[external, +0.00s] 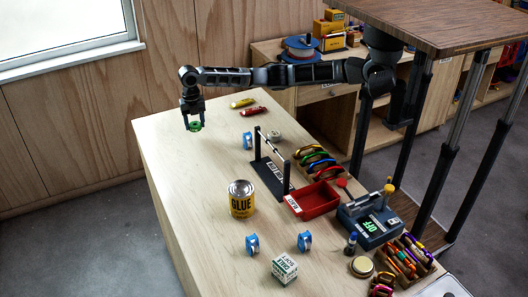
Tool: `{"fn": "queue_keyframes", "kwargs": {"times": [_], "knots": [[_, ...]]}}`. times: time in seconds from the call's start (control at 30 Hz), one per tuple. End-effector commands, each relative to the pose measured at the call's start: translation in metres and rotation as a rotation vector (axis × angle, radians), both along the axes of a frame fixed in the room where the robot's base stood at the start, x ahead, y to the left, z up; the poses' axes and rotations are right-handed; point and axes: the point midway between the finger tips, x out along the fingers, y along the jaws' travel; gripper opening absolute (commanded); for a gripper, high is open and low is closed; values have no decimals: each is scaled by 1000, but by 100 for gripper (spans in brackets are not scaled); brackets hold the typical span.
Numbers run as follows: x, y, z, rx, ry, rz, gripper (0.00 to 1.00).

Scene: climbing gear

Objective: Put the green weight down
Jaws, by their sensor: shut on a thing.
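The green weight (195,127) is a small green ring-like piece held between the fingertips of my gripper (193,122). My gripper points down, shut on the weight, near the far left part of the wooden table (165,135). The weight appears a little above the tabletop, but from this single view I cannot tell the exact gap. The fingers hide part of the weight.
Yellow and red tools (254,111) lie to the right of my gripper. A blue roll (247,141), a black-based rack (270,175), a glue can (241,199) and a red tray (314,200) stand nearer. The tabletop left of these is clear.

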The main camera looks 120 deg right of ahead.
Motion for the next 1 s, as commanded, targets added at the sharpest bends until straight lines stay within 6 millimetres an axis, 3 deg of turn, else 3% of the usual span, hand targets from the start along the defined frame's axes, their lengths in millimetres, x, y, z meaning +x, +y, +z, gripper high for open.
{"fn": "queue_keyframes", "kwargs": {"times": [0.3,0.67,0.7,1.0], "knots": [[-1,0,-36,-1,2,-1,14],[-1,0,-41,0,0,0,14],[-1,0,-42,0,1,0,57],[-1,0,-41,0,1,0,82]]}}
